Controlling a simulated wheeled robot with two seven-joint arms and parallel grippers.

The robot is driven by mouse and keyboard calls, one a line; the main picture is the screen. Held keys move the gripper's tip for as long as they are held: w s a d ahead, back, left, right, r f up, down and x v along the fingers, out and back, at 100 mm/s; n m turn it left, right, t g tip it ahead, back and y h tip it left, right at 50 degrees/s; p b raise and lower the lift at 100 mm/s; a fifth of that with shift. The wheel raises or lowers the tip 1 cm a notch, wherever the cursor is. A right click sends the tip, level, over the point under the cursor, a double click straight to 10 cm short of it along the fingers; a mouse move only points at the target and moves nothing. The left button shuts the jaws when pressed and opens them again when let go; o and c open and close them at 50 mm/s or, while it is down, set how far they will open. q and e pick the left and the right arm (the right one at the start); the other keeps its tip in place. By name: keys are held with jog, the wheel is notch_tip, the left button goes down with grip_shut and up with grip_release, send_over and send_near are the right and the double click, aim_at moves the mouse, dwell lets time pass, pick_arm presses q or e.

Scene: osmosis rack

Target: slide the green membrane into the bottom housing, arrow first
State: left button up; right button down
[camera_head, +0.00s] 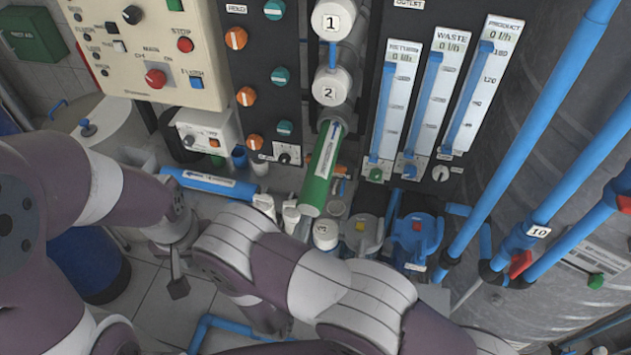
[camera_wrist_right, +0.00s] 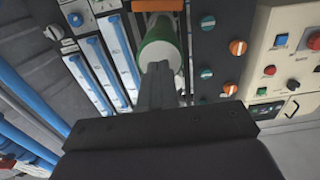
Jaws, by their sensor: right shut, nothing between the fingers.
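The green membrane (camera_head: 320,175) has its upper end at the open mouth of the bottom housing (camera_head: 333,122), below the cap marked 2. Its arrow end points up to the housing; a long green length sticks out, tilted down toward me. In the right wrist view, the membrane (camera_wrist_right: 158,42) shows its pale outer end. My right gripper (camera_wrist_right: 157,72) is shut and empty, with its fingertips right at that end; I cannot tell if they touch. In the head view it is mostly hidden by my arm. Part of my left gripper (camera_head: 178,284) hangs at the left; its opening is unclear.
A blue membrane (camera_head: 210,183) lies to the left. Caps marked 1 (camera_head: 332,22) and 2 (camera_head: 331,86) close the upper housings. A cap marked 3 (camera_head: 326,235) stands below the membrane. Flow meters (camera_head: 398,100) and blue pipes (camera_head: 545,130) stand at right.

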aim_at(316, 188)
jog(key=shift+w+d, duration=0.15)
jog(key=shift+w, duration=0.35)
jog(key=shift+w+d, duration=0.15)
jog(key=shift+w, duration=0.35)
jog(key=shift+b+x, duration=0.85)
jog(key=shift+x, duration=3.55)
jog(key=shift+b+x, duration=0.9)
jog(key=shift+x, duration=1.9)
jog(key=shift+b+x, duration=1.15)
jog(key=shift+x, duration=1.55)
jog(key=shift+s+f, duration=0.1)
jog(key=shift+s, duration=0.3)
jog(key=p+v, duration=0.1)
jog(key=v, duration=0.6)
jog(key=shift+s, duration=0.15)
